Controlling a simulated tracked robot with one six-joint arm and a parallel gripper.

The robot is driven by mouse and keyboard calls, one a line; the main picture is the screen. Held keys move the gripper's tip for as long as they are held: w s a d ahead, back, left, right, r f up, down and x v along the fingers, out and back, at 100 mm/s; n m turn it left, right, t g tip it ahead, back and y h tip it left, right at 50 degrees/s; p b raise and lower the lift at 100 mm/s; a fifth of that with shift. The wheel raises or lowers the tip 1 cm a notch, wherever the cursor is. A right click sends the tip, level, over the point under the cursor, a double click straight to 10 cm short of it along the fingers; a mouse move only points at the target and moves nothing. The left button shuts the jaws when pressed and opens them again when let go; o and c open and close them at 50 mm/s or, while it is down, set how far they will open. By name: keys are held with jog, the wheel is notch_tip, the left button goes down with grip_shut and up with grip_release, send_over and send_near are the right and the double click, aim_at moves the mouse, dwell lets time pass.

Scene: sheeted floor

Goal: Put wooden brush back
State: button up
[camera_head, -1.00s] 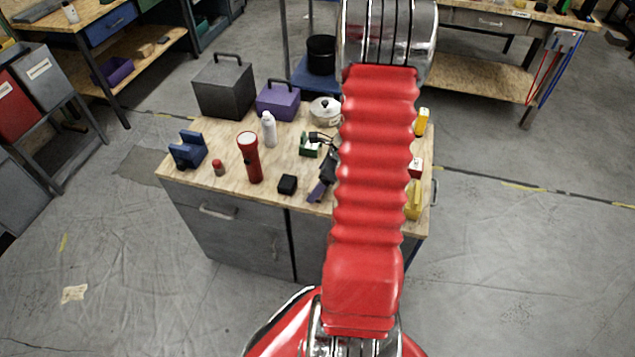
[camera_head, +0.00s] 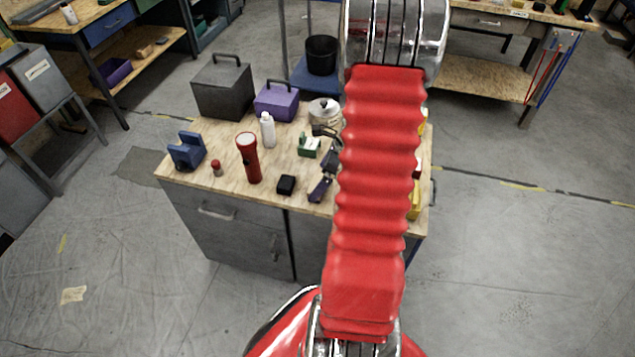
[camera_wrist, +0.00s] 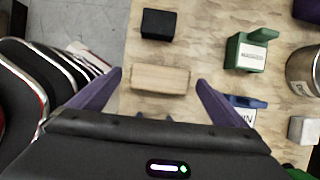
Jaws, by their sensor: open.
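The wooden brush (camera_wrist: 160,79) appears as a pale wooden block lying on the workbench top in the wrist view. Its long side runs across the picture, and its bristles cannot be made out. My gripper (camera_wrist: 158,76) is open, with one purple finger on each side of the brush and a gap at both ends. Whether the fingers are at its height cannot be told. In the head view my gripper (camera_head: 321,188) is over the bench, right of a black cube (camera_head: 286,185), and the brush is not visible there.
A green holder (camera_wrist: 250,52), a blue item (camera_wrist: 240,108) and a metal pot (camera_wrist: 304,70) stand to the right in the wrist view. A red flashlight (camera_head: 249,158), white bottle (camera_head: 268,130) and purple box (camera_head: 277,101) stand on the bench (camera_head: 215,182). My arm hides its right part.

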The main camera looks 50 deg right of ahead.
jog(key=v, duration=0.9)
dwell(0.5)
jog(key=w+a+r+n+h, duration=0.1)
jog(key=w+a+r+n, duration=0.1)
jog(key=a+r+n, duration=0.7)
jog(key=w+a+r+n, duration=0.2)
jog(key=a+r+n, duration=0.35)
jog(key=a, duration=0.65)
jog(key=s+a+r+n, duration=0.3)
jog(key=s+a+n, duration=0.1)
jog(key=a+n, duration=0.3)
jog(key=s+a+r+n+t+h, duration=0.1)
jog(key=s+a+r+n, duration=0.2)
jog(key=s+a+n, duration=0.2)
jog(key=shift+a+n+t, duration=0.3)
jog(key=shift+a+n, duration=0.9)
jog(key=shift+n, duration=0.85)
